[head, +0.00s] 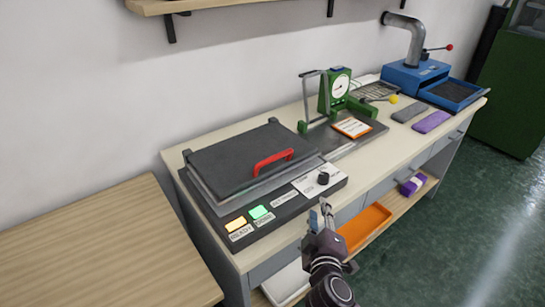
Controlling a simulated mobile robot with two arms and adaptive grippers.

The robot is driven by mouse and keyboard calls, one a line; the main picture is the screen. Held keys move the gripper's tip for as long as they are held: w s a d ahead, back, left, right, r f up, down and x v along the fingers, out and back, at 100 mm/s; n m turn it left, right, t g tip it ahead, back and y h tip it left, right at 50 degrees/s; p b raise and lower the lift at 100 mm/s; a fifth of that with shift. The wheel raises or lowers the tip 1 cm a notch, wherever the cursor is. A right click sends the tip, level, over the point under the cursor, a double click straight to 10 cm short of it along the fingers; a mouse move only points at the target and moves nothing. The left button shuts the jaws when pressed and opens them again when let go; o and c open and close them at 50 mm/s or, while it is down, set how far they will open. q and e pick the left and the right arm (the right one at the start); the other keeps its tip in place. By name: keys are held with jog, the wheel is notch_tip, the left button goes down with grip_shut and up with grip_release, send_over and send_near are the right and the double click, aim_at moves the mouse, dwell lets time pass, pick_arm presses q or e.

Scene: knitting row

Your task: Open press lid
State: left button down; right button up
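The press (243,216) stands on the near left of the workbench. Its dark grey lid (230,152) lies down flat over the plate below, with a thin light layer showing at the edge. A red bar handle (273,162) sits on the lid's front right part. My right gripper (321,212) is in front of the bench's front edge, right of the press and apart from the handle. Its two fingertips look spread with nothing between them. My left gripper is not in view.
The press front has lit yellow (237,225) and green (259,212) buttons and a black knob (323,178). A green dial device (337,92) stands behind to the right. A blue machine (415,76) is at the far end. An orange tray (365,226) sits on the lower shelf.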

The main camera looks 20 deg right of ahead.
aim_at(274, 158)
jog(key=w+a+r+n+t, duration=0.1)
jog(key=r, duration=0.1)
jog(key=w+a+r+n+t+y, duration=0.1)
jog(key=w+r+n, duration=0.1)
jog(key=shift+w+a, duration=0.2)
jog(key=shift+w, duration=0.05)
jog(key=w+a+r+n+t+y, duration=0.1)
jog(key=a+n, duration=0.1)
jog(key=w+a+r+n+t+y, duration=0.1)
jog(key=n, duration=0.1)
jog(key=w+a+r+n+t+y, duration=0.1)
jog(key=a, duration=0.1)
jog(key=shift+w+a+r+n+y, duration=0.3)
jog(key=shift+w+a+r+n, duration=0.05)
jog(key=shift+r+n, duration=0.05)
jog(key=shift+w+a+r, duration=0.1)
jog(key=shift+w+r, duration=0.05)
jog(key=shift+w, duration=0.1)
jog(key=w, duration=0.2)
jog(key=w+p, duration=0.1)
jog(key=w, duration=0.1)
jog(key=w+r, duration=0.1)
jog(key=w, duration=0.2)
jog(key=shift+d+p, duration=0.2)
jog(key=shift+p, duration=0.2)
grip_shut()
